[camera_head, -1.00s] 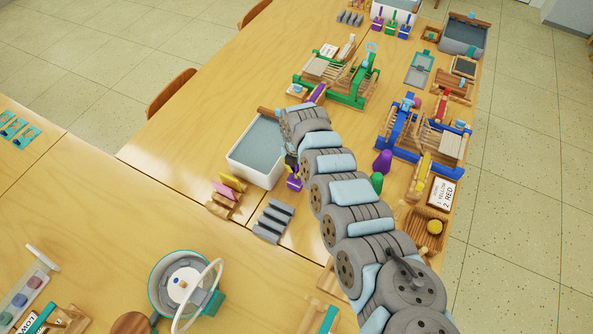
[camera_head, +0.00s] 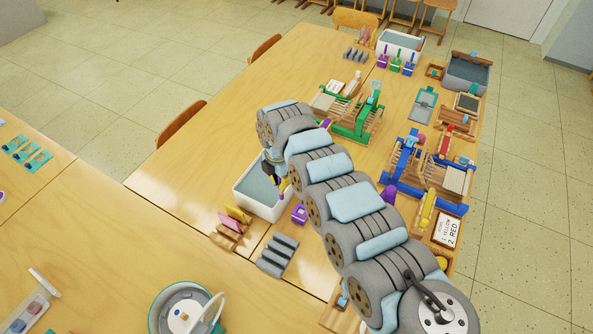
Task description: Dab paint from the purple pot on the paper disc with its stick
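The purple pot (camera_head: 299,214) stands on the table just right of the white tub's near corner, with no stick visible in it. My gripper (camera_head: 277,181) is small and partly hidden by my arm, above the white tub. A thin purple stick (camera_head: 284,186) shows at its fingertips, and the gripper appears shut on it. The stick's lower end is too small to make out. The paper disc (camera_head: 189,316) is white with a few coloured dots and lies in the round teal-rimmed spinner (camera_head: 157,310) at the bottom edge, partly cut off.
The white tub (camera_head: 257,201) of grey-blue water is under my gripper. A grey ridged rack (camera_head: 277,254) and a wooden holder with coloured cards (camera_head: 233,222) stand between tub and spinner. Green (camera_head: 352,110) and blue (camera_head: 405,165) looms stand farther back. The table left of the tub is clear.

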